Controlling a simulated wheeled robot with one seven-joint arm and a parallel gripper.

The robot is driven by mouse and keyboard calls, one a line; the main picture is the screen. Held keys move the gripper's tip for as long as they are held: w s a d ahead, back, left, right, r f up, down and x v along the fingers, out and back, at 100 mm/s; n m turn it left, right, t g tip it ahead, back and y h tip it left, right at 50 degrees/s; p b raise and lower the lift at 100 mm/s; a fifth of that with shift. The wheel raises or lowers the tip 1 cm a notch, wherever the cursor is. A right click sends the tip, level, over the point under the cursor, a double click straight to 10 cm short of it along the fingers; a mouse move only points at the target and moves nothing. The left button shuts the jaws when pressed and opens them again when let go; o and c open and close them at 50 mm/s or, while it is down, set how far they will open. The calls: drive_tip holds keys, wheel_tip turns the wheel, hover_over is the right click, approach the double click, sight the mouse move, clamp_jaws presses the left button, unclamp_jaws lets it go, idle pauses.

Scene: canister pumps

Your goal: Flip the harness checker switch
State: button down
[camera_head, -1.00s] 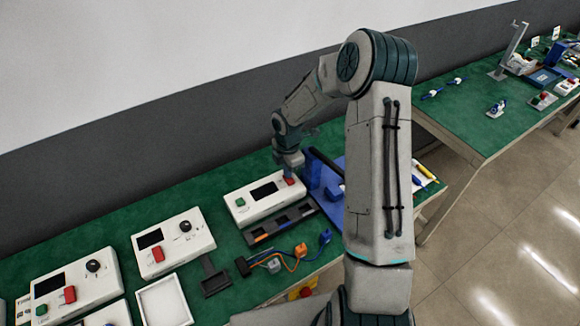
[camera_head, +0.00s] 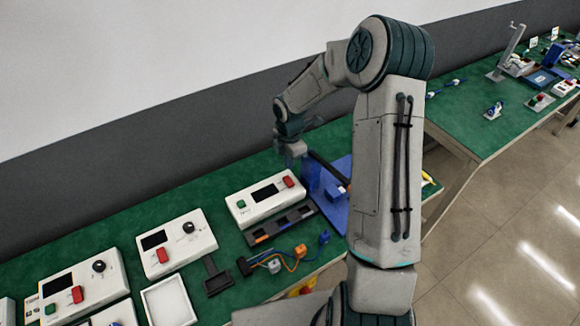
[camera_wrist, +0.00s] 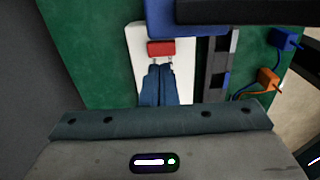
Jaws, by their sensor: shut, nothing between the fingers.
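The harness checker appears to be the white box (camera_head: 265,199) with a dark screen, a green button (camera_head: 242,204) at its left and a red switch (camera_head: 289,181) at its right end. In the wrist view the red switch (camera_wrist: 161,48) sits on the white box (camera_wrist: 184,80), just beyond my fingertips. My gripper (camera_head: 294,163) is above and behind the switch end of the box. In the wrist view my gripper (camera_wrist: 157,66) has its fingers together and empty, covering part of the box. Which way the switch is set I cannot tell.
A dark tray (camera_head: 282,226) lies along the box's front. A blue fixture (camera_head: 334,208) stands close to its right. Cables with an orange connector (camera_head: 300,250) lie in front. Other white boxes (camera_head: 176,243) stand to the left on the green bench.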

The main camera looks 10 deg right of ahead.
wheel_tip(320, 180, up, 8)
drive_tip(key=shift+s+f+b, duration=0.15)
drive_tip(key=shift+f+b, duration=0.1)
drive_tip(key=shift+b, duration=0.2)
drive_tip(key=shift+r, duration=0.1)
drive_tip(key=s+r+m+t, duration=0.1)
drive_tip(key=s+r+m, duration=0.6)
drive_tip(key=s+m, duration=0.3)
drive_tip(key=s+r+m+t, duration=0.2)
drive_tip(key=s+r+m, duration=0.6)
drive_tip(key=s, duration=0.9)
drive_tip(key=m, duration=0.3)
drive_tip(key=shift+d+m+t, duration=0.3)
